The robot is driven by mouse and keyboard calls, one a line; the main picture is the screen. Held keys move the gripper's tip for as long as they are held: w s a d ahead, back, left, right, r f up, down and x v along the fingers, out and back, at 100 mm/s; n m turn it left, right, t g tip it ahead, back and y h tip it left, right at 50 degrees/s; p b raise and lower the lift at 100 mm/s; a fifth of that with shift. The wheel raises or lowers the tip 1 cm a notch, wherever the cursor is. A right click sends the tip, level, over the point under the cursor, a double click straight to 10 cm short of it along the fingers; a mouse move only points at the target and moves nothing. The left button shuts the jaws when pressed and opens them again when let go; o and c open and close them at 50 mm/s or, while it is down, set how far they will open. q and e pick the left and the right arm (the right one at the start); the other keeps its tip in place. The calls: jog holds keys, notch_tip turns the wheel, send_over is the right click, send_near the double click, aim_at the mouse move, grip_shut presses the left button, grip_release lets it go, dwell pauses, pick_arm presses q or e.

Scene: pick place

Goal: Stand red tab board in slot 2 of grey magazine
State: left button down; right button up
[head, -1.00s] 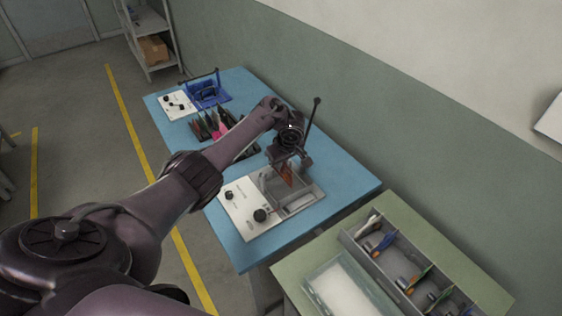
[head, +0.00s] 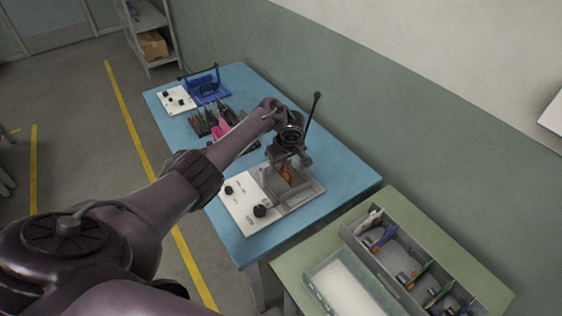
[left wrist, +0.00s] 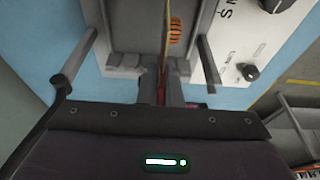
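My left gripper (head: 288,160) is over the grey open basin (head: 304,192) of the near white-panelled unit. In the left wrist view its fingers (left wrist: 162,92) are closed on a thin board (left wrist: 165,38), seen edge-on, with an orange coil on one face. A little red shows between the fingers. In the head view the orange-brown board (head: 288,175) hangs upright below the gripper, its lower edge in or just above the basin; I cannot tell if it touches. A grey divided magazine (head: 352,235) on the green table holds several boards with coloured tabs. My right gripper is out of view.
The unit's white panel (head: 246,209) has black knobs. A dark rack (head: 208,135) of coloured-handled items and a blue fixture (head: 208,88) stand farther back on the blue table (head: 340,187). A clear-walled tray (head: 345,285) lies beside the magazine. A thin dark post (head: 312,115) rises behind the gripper.

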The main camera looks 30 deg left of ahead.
pick_arm(q)
jog(key=shift+f, duration=0.8)
jog(key=shift+f+b, duration=0.15)
jog(key=shift+b, duration=0.2)
jog(key=shift+f, duration=0.6)
jog(key=c, duration=1.1)
grip_release()
jog(key=shift+r, duration=0.1)
